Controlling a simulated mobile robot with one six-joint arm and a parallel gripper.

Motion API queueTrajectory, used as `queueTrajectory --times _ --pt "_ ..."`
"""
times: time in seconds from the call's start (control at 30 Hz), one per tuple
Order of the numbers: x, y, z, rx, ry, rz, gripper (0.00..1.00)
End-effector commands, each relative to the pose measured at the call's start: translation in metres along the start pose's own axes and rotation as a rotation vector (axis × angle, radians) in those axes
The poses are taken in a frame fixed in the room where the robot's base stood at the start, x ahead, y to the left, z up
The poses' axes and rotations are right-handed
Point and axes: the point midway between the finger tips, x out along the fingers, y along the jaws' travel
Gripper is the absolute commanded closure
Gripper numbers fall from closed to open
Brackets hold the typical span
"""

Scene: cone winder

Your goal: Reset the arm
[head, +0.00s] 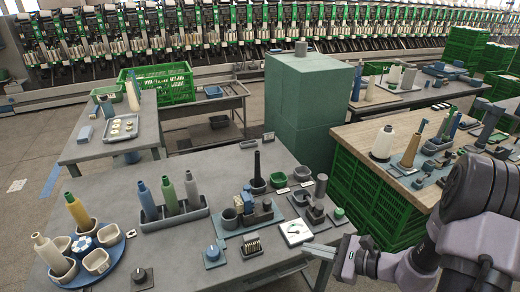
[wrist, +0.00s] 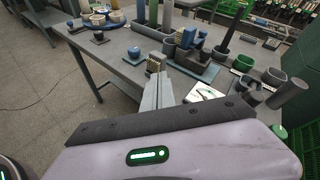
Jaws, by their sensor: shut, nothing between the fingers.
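My arm comes in from the right of the head view. My gripper (head: 318,249) is at the near right edge of the grey table (head: 160,245), close to a white dial gauge (head: 295,232). Its fingers lie together with nothing between them. In the wrist view my gripper (wrist: 157,92) shows as two pale fingers side by side, pointing at the table edge. The dial gauge (wrist: 205,95) is just right of the fingers there. I cannot tell whether the fingertips touch the table.
The table carries a blue round tray (head: 88,262) with cups, a rack of cones (head: 174,217) and several small fixtures. A green cabinet (head: 305,105) stands behind. A wooden-topped bench (head: 350,140) on green crates is at right. Floor is clear at left.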

Motion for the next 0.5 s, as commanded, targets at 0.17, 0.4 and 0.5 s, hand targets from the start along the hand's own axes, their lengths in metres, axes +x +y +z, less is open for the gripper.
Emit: queueTrajectory --times 0.17,0.4,0.5 --pt "-0.017 0.079 0.137 -0.556 0.152 0.440 1.00" --pt "-0.092 0.140 0.200 -1.298 0.508 0.655 1.00" --pt "-0.114 0.141 0.210 -1.487 0.613 0.635 1.00"
